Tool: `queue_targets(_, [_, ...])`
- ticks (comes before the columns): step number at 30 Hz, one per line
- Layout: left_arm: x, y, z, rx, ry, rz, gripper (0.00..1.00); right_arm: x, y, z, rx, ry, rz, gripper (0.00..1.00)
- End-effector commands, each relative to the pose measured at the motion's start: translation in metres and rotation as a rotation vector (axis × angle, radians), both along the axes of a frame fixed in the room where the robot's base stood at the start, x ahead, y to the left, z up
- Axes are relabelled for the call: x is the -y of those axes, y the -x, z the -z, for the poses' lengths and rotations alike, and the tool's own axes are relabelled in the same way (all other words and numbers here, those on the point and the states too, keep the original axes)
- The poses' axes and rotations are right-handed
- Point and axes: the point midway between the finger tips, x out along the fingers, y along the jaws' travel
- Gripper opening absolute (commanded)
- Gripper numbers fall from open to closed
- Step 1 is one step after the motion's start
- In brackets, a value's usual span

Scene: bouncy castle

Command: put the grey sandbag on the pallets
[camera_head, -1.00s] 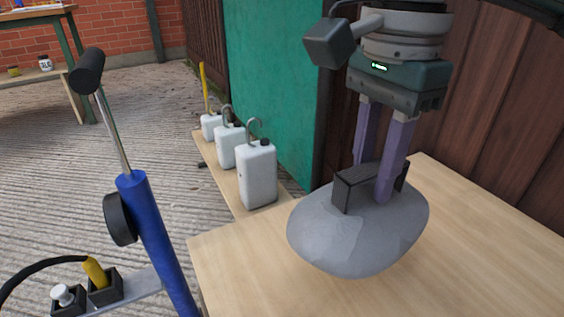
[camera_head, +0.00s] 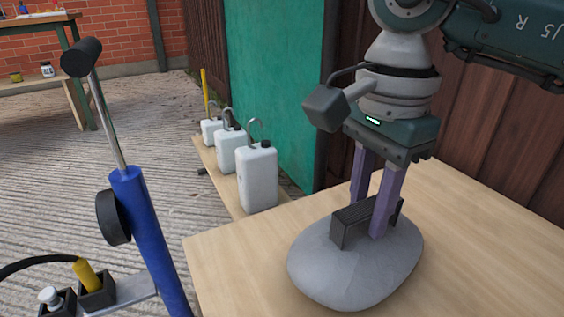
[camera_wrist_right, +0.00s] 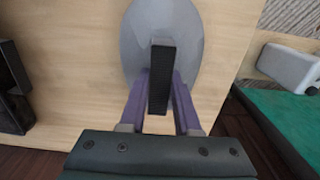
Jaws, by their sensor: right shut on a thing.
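The grey sandbag (camera_head: 355,265) is a smooth rounded lump with a black handle (camera_head: 365,220) on top. It is over the light wooden top (camera_head: 470,250) at the right of the head view; I cannot tell for sure whether its underside touches the wood. My right gripper (camera_head: 378,225) points down, its purple fingers shut on the handle. In the right wrist view the handle (camera_wrist_right: 160,80) stands between the fingers, with the bag (camera_wrist_right: 190,40) behind it. No slatted pallet is clearly recognisable. My left gripper is not in view.
White canisters (camera_head: 257,180) with hooks stand on a lower plank left of the wooden top. A blue pole (camera_head: 150,235) with a black knob stands at front left. A green panel (camera_head: 270,90) and brown fence (camera_head: 500,150) close off the back. The top right of the bag is clear.

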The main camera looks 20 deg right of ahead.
Motion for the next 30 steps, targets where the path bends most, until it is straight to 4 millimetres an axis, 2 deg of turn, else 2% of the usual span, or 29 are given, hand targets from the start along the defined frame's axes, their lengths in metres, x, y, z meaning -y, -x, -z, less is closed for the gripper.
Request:
queue_targets(1, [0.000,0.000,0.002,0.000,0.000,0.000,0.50,0.000,0.000,0.002,-0.001,0.001,0.000,0.32])
queue_targets(9, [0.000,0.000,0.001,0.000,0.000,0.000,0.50,0.000,0.000,0.001,-0.001,0.000,0.001,0.61])
queue_targets(17, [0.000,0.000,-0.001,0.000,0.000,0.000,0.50,0.000,0.000,-0.001,-0.001,0.000,0.001,0.61])
queue_targets(20, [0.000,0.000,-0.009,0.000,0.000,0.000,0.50,0.000,0.000,-0.013,0.001,0.001,0.000,0.61])
queue_targets(30, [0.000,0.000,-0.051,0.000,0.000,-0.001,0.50,0.000,-0.001,-0.089,0.003,0.001,0.001,0.61])
